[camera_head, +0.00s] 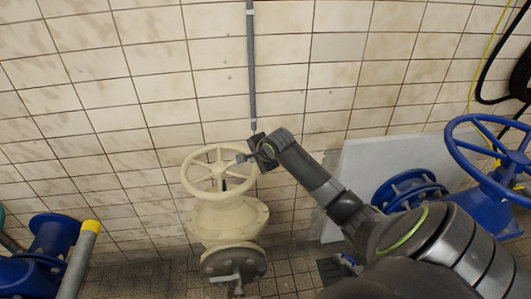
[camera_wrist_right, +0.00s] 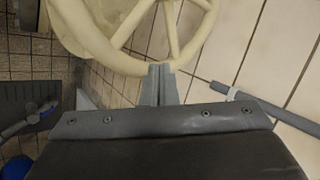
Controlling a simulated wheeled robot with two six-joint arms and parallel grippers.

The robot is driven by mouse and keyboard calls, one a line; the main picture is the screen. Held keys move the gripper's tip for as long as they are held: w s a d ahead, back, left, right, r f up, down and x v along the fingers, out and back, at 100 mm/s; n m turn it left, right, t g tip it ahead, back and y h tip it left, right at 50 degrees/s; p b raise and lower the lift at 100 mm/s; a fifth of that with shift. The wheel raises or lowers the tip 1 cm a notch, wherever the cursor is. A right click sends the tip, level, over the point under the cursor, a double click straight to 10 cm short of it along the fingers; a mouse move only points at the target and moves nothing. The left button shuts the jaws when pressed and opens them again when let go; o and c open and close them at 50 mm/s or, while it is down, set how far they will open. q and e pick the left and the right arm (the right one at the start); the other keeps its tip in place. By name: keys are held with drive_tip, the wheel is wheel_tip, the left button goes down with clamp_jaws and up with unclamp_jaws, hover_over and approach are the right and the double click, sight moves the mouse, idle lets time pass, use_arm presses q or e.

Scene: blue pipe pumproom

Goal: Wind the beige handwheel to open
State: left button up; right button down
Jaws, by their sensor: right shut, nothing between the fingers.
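The beige handwheel (camera_head: 219,172) sits on top of a beige valve body (camera_head: 226,217) in front of the tiled wall. Its rim, spokes and hub show. My right gripper (camera_head: 242,158) reaches in from the right and its fingertips are at the right side of the wheel's rim. In the right wrist view the gripper's fingers (camera_wrist_right: 160,84) are closed together with nothing between them, and their tips overlap the near edge of the beige rim (camera_wrist_right: 117,62). I cannot tell whether they touch it. My left gripper is not in view.
A grey vertical pipe (camera_head: 252,70) runs down the wall behind the wheel. A blue handwheel (camera_head: 491,150) and blue flanged pipe (camera_head: 409,190) stand at the right. Blue piping (camera_head: 50,241) and a yellow-capped post (camera_head: 80,255) are at the lower left. A pale panel (camera_head: 375,162) leans on the wall.

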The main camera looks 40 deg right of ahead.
drive_tip(key=shift+s+d+r, duration=0.15)
drive_tip(key=shift+r, duration=0.15)
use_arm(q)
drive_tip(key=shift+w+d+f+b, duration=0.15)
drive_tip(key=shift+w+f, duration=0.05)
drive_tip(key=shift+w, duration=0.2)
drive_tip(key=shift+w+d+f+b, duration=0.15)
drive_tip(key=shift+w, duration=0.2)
use_arm(e)
drive_tip(key=shift+v, duration=2.55)
